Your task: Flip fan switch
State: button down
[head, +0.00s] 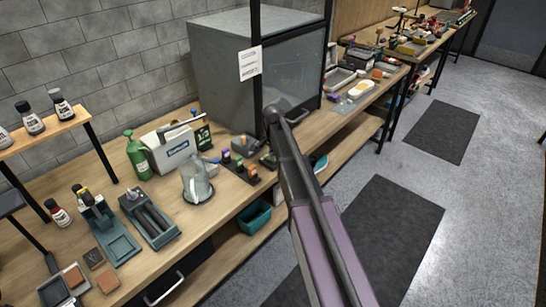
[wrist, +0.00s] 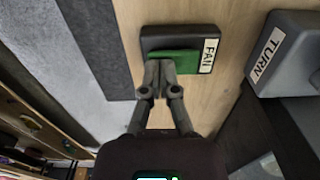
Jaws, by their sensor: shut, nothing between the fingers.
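The fan switch (wrist: 180,60) is a dark box with a green rocker and a white FAN label, lying on the wooden bench in the wrist view. My gripper (wrist: 158,72) is shut and empty, its fingertips together at the lower edge of the green rocker. They overlap the rocker's edge in the picture; I cannot tell whether they press on it. In the head view my arm crosses the bench edge and hides the gripper, and the switch is not clear there.
A grey box labelled TURN (wrist: 287,52) stands right of the switch. In the head view, a large grey cabinet (head: 222,72) with a glass front stands behind. A glass jar (head: 195,180), a green bottle (head: 138,158) and brush trays (head: 150,218) crowd the bench at left.

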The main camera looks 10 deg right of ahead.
jog(key=shift+f, duration=0.15)
jog(key=shift+s+f+b, duration=0.15)
jog(key=shift+b, duration=0.15)
jog(key=shift+w, duration=0.2)
jog(key=shift+w+a+r+p, duration=0.4)
jog(key=shift+w, duration=0.1)
jog(key=shift+r, duration=0.15)
notch_tip(320, 180, up, 13)
jog(key=s+d+p, duration=0.1)
jog(key=s+p, duration=0.1)
jog(key=p, duration=1.1)
jog(key=shift+s+d+r+p, duration=0.15)
jog(key=shift+d+r+p, duration=0.05)
jog(key=shift+d+p, duration=0.15)
